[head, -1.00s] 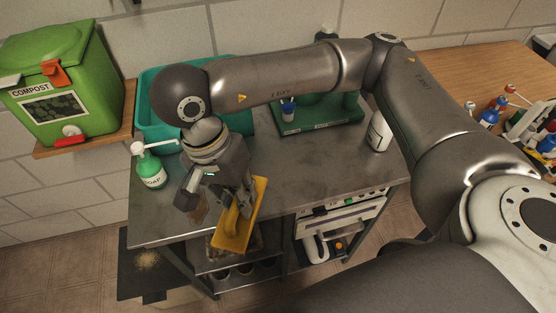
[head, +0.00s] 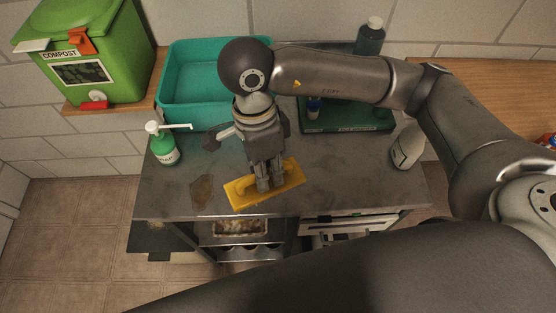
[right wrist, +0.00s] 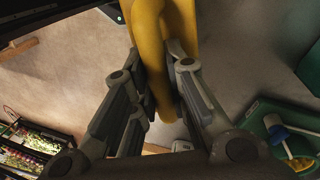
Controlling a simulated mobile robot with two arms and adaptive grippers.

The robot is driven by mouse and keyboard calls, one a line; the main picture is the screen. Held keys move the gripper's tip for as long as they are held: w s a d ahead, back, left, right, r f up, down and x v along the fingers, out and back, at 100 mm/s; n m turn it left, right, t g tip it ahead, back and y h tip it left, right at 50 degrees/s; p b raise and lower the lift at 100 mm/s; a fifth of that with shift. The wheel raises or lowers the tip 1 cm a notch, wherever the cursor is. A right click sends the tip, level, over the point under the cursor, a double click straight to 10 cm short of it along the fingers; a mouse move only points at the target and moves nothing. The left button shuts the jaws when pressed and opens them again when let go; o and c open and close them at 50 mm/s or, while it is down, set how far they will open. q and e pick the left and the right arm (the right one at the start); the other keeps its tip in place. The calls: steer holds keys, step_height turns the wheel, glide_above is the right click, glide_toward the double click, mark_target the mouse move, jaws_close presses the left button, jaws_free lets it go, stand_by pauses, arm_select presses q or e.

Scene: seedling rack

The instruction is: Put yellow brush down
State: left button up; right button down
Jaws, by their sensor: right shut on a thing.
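The yellow brush (head: 240,193) is at the front of the grey metal table (head: 335,185), its long body lying roughly left to right. My right gripper (head: 269,184) points down and is shut on the brush. In the right wrist view the yellow brush (right wrist: 160,60) runs between the two fingers of my right gripper (right wrist: 160,95). I cannot tell whether the brush touches the table or hangs just above it. My left gripper does not show.
A brown stain (head: 202,190) lies left of the brush. A green soap bottle (head: 162,146) stands at the table's left. A teal basin (head: 190,90) and a green tray (head: 345,118) are behind, and a white bottle (head: 407,148) is at the right. The table's front right is clear.

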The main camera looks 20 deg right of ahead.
steer(key=w+d+f+p, duration=0.1)
steer(key=w+f, duration=0.1)
steer(key=f, duration=0.1)
steer(key=w+d+f+p, duration=0.1)
steer(key=w+d+f, duration=0.1)
steer(key=f, duration=0.1)
steer(key=w+d+f+p, duration=0.1)
steer(key=w+f, duration=0.1)
steer(key=f, duration=0.2)
steer(key=shift+w+d, duration=0.1)
steer(key=shift+d, duration=0.1)
steer(key=shift+f, duration=0.2)
steer(key=c, duration=1.9)
jaws_free()
steer(key=shift+f, duration=0.1)
steer(key=o, duration=0.5)
steer(key=shift+c, duration=0.2)
